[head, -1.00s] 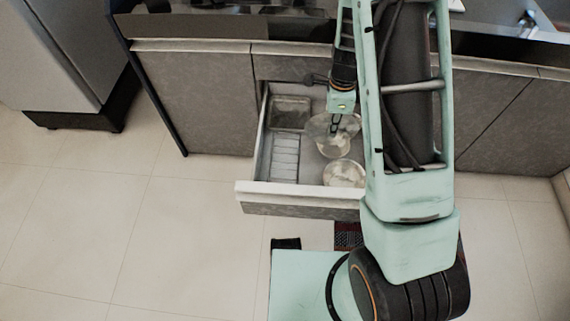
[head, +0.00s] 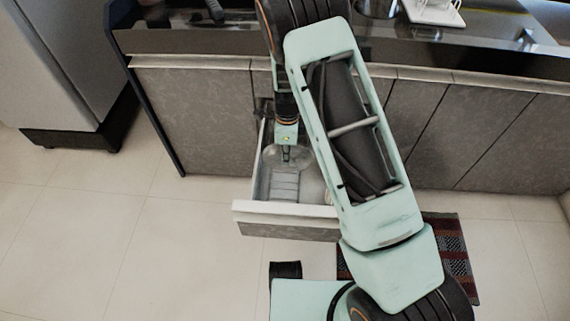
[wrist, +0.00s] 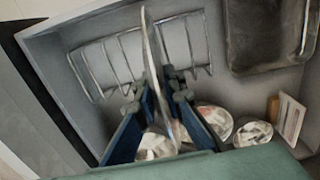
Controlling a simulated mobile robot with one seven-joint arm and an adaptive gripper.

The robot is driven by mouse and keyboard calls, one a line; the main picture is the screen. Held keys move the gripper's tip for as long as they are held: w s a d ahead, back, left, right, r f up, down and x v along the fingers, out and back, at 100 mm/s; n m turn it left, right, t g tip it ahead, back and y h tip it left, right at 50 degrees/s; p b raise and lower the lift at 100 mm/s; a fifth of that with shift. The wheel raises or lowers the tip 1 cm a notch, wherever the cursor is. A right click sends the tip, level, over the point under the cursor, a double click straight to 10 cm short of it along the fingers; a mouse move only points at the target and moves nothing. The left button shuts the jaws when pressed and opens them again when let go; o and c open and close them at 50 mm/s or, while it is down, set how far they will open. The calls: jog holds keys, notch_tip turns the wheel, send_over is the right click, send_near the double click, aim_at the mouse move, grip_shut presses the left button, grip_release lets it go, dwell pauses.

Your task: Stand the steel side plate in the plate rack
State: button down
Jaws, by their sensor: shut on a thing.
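My gripper (head: 286,152) is shut on the steel side plate (head: 290,158), over the open drawer. In the wrist view the plate (wrist: 151,45) shows nearly edge-on, standing upright between the fingers (wrist: 158,82). The wire plate rack (wrist: 108,60) lies in the drawer, with wires visible on both sides of the plate. In the head view the rack (head: 284,187) is below the plate. I cannot tell whether the plate's lower edge is inside a slot or above the wires.
The drawer (head: 285,208) is pulled out under the counter. The wrist view shows a dark metal tray (wrist: 262,38), round dishes (wrist: 252,133) and a small upright block (wrist: 290,117) inside it. My arm hides the drawer's right part in the head view.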

aim_at(285, 169)
jog(key=shift+a+f+b, duration=0.15)
jog(key=shift+f+b, duration=0.1)
jog(key=shift+f, duration=0.7)
jog(key=shift+a+f+b, duration=0.15)
jog(key=shift+f+b, duration=0.1)
jog(key=shift+f, duration=0.65)
jog(key=shift+f, duration=0.1)
jog(key=c, duration=2)
grip_release()
jog(key=shift+c, duration=0.2)
notch_tip(285, 169, up, 12)
jog(key=p, duration=0.3)
